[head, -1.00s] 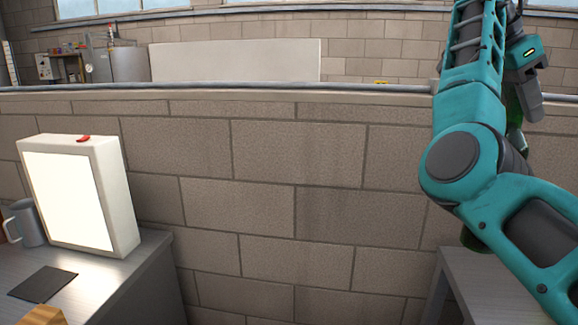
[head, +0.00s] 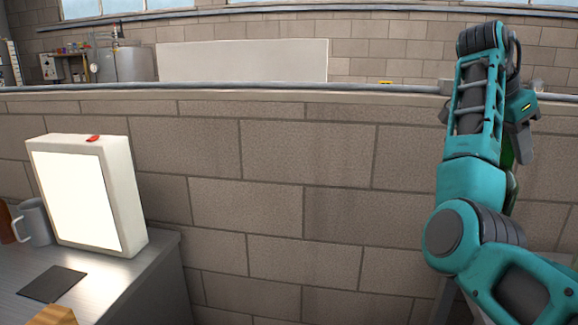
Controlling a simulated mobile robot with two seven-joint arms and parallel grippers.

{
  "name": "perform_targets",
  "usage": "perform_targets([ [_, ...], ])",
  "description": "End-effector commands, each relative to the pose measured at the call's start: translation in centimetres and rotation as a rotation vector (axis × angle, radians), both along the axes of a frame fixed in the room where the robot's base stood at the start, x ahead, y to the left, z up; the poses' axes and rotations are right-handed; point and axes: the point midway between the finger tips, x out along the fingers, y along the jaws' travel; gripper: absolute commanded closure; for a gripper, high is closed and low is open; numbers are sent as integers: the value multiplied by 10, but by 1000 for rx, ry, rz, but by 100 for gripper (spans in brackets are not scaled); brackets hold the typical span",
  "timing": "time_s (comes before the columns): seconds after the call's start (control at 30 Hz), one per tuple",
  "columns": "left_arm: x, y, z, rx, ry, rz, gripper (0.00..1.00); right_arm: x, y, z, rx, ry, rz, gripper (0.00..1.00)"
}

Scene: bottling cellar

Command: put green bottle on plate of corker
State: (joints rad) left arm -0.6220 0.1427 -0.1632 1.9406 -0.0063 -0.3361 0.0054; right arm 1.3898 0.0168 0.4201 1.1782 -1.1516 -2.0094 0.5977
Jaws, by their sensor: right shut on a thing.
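My right arm rises at the right of the head view, and its gripper (head: 521,143) is partly behind the arm's own links. It is shut on the green bottle (head: 507,153), of which only narrow green strips show beside the arm. Most of the bottle is hidden, so I cannot tell its tilt. The corker and its plate cannot be made out. My left gripper is not in view.
At the left, a grey metal table (head: 128,276) bears a lit white panel box (head: 122,195), a grey mug (head: 36,222) and a dark flat pad (head: 52,284). A block wall (head: 300,180) with a pipe (head: 300,86) along its top stands ahead. A bench edge shows at lower right, behind my arm.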

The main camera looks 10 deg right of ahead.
Motion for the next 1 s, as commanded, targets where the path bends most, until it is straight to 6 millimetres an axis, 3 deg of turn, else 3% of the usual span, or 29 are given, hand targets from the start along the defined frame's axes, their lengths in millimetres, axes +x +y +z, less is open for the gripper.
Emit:
perform_targets([
  [0.27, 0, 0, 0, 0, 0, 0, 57, 9, 25, -67, -8, -2, 296, 100],
  [0.6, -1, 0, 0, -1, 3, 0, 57, 1, 100, -140, -6, -3, 756, 100],
  [0.8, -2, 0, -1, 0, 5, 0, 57, -13, 138, -170, -7, -3, 956, 100],
  [1.0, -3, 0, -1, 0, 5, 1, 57, -26, 163, -187, -8, -4, 1079, 100],
])
